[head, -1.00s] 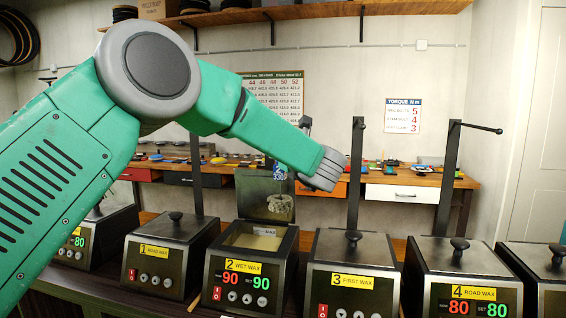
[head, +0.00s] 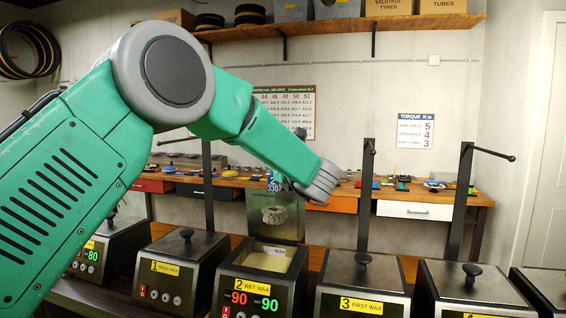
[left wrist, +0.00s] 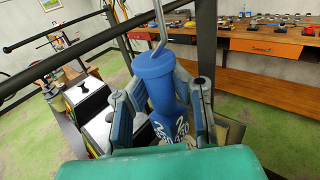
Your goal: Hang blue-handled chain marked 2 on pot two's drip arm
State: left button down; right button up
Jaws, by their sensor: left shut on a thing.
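My left arm reaches in from the left, and its gripper is mostly hidden behind my wrist in the head view. In the left wrist view the gripper (left wrist: 160,108) is shut around a blue handle (left wrist: 158,85) with white marking and a metal hook at its top. In the head view part of the blue handle (head: 273,183) shows beside my wrist. The coiled chain (head: 275,215) hangs below it, in front of pot two's raised lid and above the open pot two (head: 265,284). A dark knob (head: 300,132) shows above my forearm; the post under it is hidden. My right gripper is out of view.
Pot one (head: 178,270) and pot three (head: 362,290) stand either side with lids on. Dark upright posts (head: 367,195) rise behind pots; the one at right (head: 461,190) carries a side arm. In the left wrist view a black bar (left wrist: 90,45) crosses near the handle. A workbench (head: 455,196) stands behind.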

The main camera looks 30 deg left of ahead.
pick_arm(q)
jog(key=shift+s+a+r+p, duration=0.2)
jog(key=shift+r+p, duration=0.1)
jog(key=shift+p, duration=0.05)
jog(key=shift+s+a+f+b, duration=0.1)
jog(key=shift+a+f+b, duration=0.25)
jog(key=shift+f+b, duration=0.25)
jog(key=shift+s+a+f+b, duration=0.1)
jog(key=shift+a+f+b, duration=0.25)
jog(key=shift+f+b, duration=0.25)
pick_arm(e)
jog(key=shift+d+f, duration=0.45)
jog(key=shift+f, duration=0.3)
pick_arm(q)
jog(key=shift+a, duration=0.15)
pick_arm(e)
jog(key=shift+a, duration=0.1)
pick_arm(q)
jog(key=c, duration=1.5)
grip_release()
jog(key=shift+a, duration=0.2)
jog(key=o, duration=0.5)
jog(key=shift+d+f, duration=0.1)
jog(key=shift+c, duration=0.2)
jog(key=shift+d, duration=0.1)
